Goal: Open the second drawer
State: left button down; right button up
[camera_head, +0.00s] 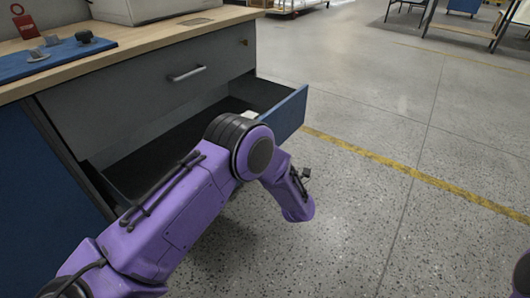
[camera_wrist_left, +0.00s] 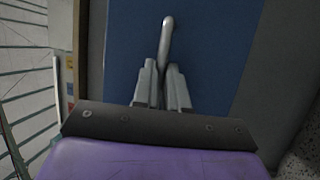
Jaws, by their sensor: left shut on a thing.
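The second drawer (camera_head: 290,115), below the closed grey top drawer, stands pulled well out of the workbench cabinet; its blue front and dark inside show in the head view. In the left wrist view the blue drawer front (camera_wrist_left: 215,45) fills the middle, with a metal bar handle (camera_wrist_left: 168,28) on it. My left gripper (camera_wrist_left: 163,66) is shut on that handle. In the head view my purple left arm covers part of the drawer, and the fingers and handle are hidden. My right gripper is not in view.
The grey top drawer (camera_head: 150,98) is shut, its handle (camera_head: 187,74) above the open drawer. The wooden worktop (camera_head: 140,40) carries a blue mat (camera_head: 50,62) with small parts. A small white item (camera_head: 250,114) shows inside the open drawer. The floor (camera_head: 400,130) to the right is clear.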

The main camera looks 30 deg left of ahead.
pick_arm(q)
jog(key=shift+d, duration=0.15)
jog(key=c, duration=1.2)
grip_release()
jog(key=shift+w, duration=0.1)
jog(key=p+v, duration=0.1)
jog(key=v, duration=0.9)
jog(key=shift+d, duration=0.25)
